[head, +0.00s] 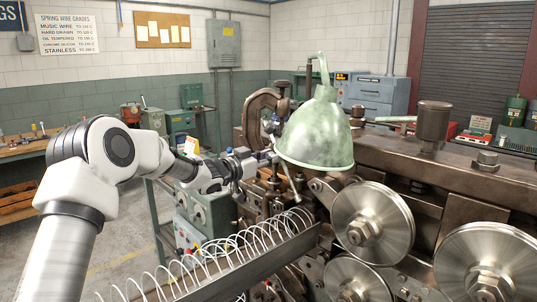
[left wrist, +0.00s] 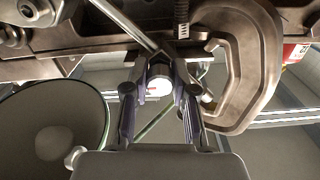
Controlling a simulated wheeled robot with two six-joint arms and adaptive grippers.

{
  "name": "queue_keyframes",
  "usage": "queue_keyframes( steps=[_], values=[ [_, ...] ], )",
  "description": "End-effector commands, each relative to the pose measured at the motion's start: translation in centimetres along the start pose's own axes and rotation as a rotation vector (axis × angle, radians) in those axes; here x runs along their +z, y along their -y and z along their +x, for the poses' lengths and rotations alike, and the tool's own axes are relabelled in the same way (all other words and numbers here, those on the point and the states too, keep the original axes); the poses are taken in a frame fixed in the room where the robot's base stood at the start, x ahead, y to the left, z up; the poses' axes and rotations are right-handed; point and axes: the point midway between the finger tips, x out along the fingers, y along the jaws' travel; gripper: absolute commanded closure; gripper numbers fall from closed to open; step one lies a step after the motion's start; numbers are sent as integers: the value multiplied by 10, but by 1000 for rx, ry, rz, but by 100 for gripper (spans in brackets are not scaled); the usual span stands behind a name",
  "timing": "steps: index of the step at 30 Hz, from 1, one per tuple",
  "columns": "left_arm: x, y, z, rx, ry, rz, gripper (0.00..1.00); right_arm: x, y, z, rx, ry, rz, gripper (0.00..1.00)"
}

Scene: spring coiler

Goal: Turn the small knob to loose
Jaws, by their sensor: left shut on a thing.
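The small knob (left wrist: 159,86) shows in the left wrist view as a round pale face between my left gripper's fingers. My left gripper (left wrist: 160,94) is shut on it, with one finger on each side. In the head view my left gripper (head: 262,158) reaches in from the left to the machine, beside the green lamp shade. The knob cannot be made out there, and its setting cannot be read in either view. My right gripper is not in view.
The green lamp shade (head: 316,135) hangs just right of my left gripper. A coiled spring (head: 222,262) lies in a trough below. Large steel rollers (head: 372,224) stand at the right. A curved C-shaped metal frame (left wrist: 243,70) stands close on the right in the left wrist view.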

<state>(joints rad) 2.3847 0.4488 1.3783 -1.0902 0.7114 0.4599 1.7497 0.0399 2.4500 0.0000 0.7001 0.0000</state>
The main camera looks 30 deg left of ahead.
Motion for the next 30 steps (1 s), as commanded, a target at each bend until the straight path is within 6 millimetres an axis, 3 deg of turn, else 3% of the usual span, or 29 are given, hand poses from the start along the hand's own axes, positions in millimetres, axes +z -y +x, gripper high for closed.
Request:
queue_keyframes(
  steps=[15,30],
  values=[
    [-6,0,0,-1,2,-424,100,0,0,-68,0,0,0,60],
    [-4,0,0,-1,0,-899,100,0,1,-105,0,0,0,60]
  ],
)
